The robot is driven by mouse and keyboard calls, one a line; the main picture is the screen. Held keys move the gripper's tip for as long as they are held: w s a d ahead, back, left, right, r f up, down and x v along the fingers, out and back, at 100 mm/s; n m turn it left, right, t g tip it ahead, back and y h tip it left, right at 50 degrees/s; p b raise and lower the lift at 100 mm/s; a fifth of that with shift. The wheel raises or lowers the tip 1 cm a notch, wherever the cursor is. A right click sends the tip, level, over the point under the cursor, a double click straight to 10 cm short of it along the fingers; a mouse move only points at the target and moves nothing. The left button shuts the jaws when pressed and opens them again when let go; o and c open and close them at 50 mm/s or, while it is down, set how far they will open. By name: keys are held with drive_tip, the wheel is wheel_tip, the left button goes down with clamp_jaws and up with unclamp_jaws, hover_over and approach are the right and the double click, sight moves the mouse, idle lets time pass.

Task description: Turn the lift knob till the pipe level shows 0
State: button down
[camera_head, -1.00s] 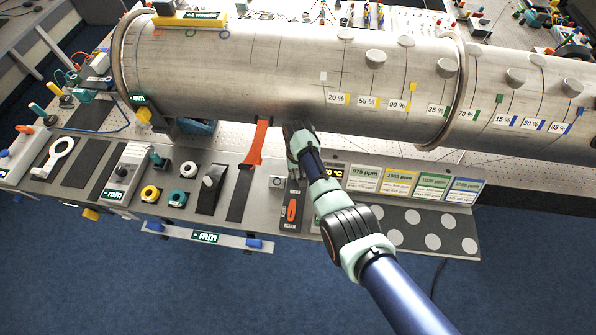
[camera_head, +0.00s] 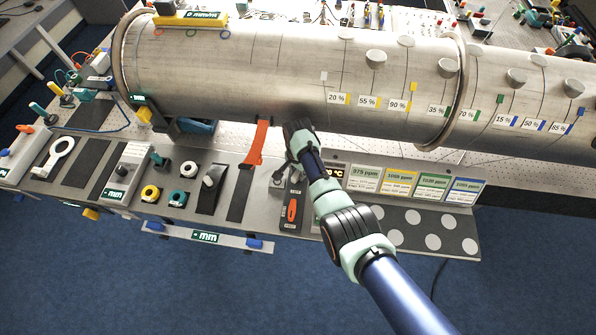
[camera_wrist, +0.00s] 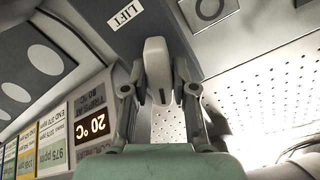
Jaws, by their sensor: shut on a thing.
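The lift knob (camera_wrist: 156,60) is a pale rounded grip with a dark index mark, next to the LIFT label (camera_wrist: 125,15) in the wrist view. My gripper (camera_wrist: 158,85) has one finger on each side of the knob and is shut on it. In the head view my gripper (camera_head: 290,170) is over the panel in front of the pipe (camera_head: 290,75), and it hides the knob. The pipe level (camera_head: 190,19) is a yellow bar on top of the pipe at the left. Its green display appears to read 0 mm/m, in small print.
A red-orange strap (camera_head: 258,145) hangs just left of my gripper. A 20 °C display (camera_wrist: 93,125) and ppm cards (camera_head: 415,183) are to the right in the head view. Other knobs and rings (camera_head: 189,169) sit on the panel at the left.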

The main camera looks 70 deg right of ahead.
sight(298, 172)
drive_tip(key=shift+m, duration=0.7)
drive_tip(key=c, duration=0.9)
unclamp_jaws()
drive_tip(key=shift+r, duration=0.1)
wheel_tip(298, 172, up, 12)
drive_tip(key=shift+f, duration=0.1)
